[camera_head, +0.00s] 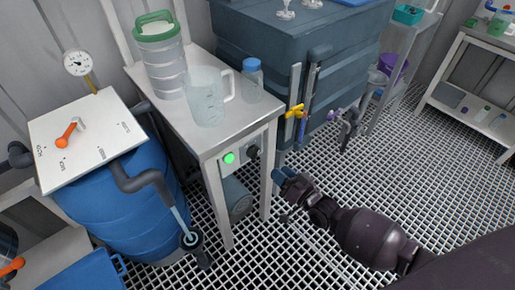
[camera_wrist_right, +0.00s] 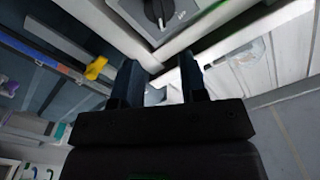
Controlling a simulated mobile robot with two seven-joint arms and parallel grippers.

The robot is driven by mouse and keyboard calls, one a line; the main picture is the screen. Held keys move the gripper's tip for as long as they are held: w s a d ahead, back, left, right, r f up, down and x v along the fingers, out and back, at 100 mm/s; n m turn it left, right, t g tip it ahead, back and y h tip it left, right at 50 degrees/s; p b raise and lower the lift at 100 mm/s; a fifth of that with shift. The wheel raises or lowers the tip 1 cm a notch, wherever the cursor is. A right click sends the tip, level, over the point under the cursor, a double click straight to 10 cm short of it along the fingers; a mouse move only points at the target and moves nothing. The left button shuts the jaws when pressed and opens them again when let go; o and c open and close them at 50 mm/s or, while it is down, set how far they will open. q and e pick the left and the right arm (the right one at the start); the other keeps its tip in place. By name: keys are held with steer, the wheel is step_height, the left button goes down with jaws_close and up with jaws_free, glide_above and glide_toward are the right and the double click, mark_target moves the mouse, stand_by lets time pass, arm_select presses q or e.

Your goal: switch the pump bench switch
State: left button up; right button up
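The pump bench (camera_head: 239,124) is a white table. Its front carries a black rotary switch (camera_head: 253,151) beside a lit green lamp (camera_head: 229,158). In the right wrist view the switch (camera_wrist_right: 158,10) is a dark knob with a pale mark on a grey plate, at the top edge and partly cut off. My right gripper (camera_head: 283,176) is just right of and below the switch in the head view, apart from it. In the right wrist view its two fingers (camera_wrist_right: 160,84) are spread with nothing held between them. My left gripper is not in view.
A clear jug (camera_head: 206,98), a green-lidded container (camera_head: 163,65) and a blue-capped bottle (camera_head: 252,80) stand on the bench. A yellow valve handle (camera_head: 295,111) is near my right gripper. A blue barrel (camera_head: 110,205) stands left. Grating floor (camera_head: 400,165) is open at right.

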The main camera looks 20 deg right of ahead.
mark_target(254, 152)
steer(key=b+x, duration=0.1)
steer(key=x, duration=0.9)
jaws_close()
